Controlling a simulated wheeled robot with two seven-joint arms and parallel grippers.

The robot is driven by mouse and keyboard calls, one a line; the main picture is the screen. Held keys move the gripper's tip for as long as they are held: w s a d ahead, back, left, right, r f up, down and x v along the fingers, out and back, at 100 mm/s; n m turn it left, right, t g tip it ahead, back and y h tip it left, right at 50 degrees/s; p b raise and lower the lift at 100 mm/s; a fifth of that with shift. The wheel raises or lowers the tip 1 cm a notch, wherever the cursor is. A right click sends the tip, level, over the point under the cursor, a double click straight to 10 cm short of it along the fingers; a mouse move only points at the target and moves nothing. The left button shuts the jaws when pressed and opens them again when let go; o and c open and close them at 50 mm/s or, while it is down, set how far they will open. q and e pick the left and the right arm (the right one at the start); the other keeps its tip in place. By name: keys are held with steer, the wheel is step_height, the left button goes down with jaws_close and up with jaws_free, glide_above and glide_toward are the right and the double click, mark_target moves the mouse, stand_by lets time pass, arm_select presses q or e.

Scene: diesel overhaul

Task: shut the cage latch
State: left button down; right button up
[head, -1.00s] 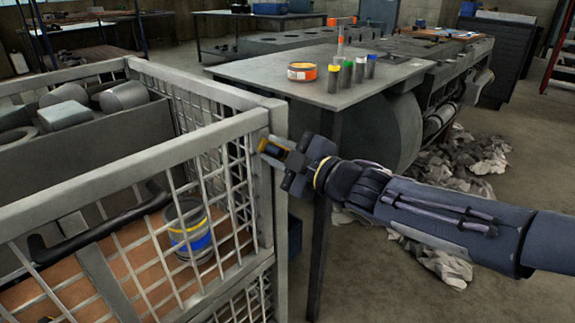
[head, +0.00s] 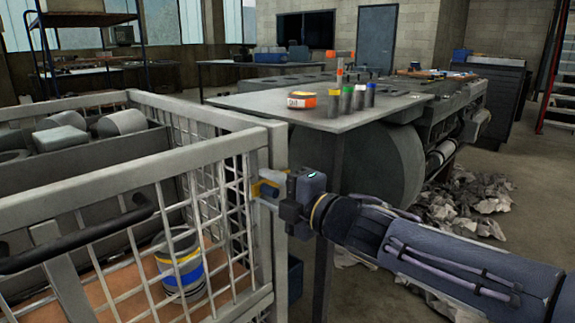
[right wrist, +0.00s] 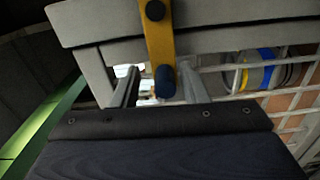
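The cage (head: 200,150) is a grey metal mesh bin at the left of the head view. Its yellow latch bar (head: 256,188) is at the corner post; the right wrist view shows the latch bar (right wrist: 158,38) with a dark pivot at its top and a dark knob (right wrist: 165,82) at its lower end. My right gripper (head: 268,187) is at this corner. In the right wrist view its two fingers (right wrist: 160,88) stand apart, one on each side of the knob, with visible gaps. The latch's catch cannot be made out. My left gripper is not in view.
A metal table (head: 270,103) with an orange tin (head: 301,100) and several small bottles stands behind my right arm. Rags (head: 465,200) lie on the floor.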

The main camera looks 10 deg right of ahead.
mark_target(276, 192)
steer(key=p+v, duration=0.2)
steer(key=v, duration=0.5)
steer(key=shift+p, duration=0.4)
steer(key=s+d+f+m+h, duration=0.3)
steer(key=d+f+m+h, duration=0.2)
steer(key=d+m, duration=0.25)
steer(key=s+d+f+m+h, duration=0.3)
steer(key=d+f+m+h, duration=0.15)
steer(key=d+m, duration=0.35)
steer(key=s+a+f+m+g+y, duration=0.1)
steer(key=s+a+f+m+g, duration=0.25)
steer(key=s+f+m, duration=0.4)
steer(key=s+a+f+m+g+y, duration=0.15)
steer(key=s+f+m+g, duration=0.3)
steer(key=s, duration=0.55)
step_height(276, 192, up, 34)
steer(key=p, duration=3.4)
steer(key=shift+n+g, duration=0.3)
steer(key=shift+n, duration=0.15)
steer(key=shift+w+a+r, duration=0.1)
steer(key=shift+a+r, duration=0.05)
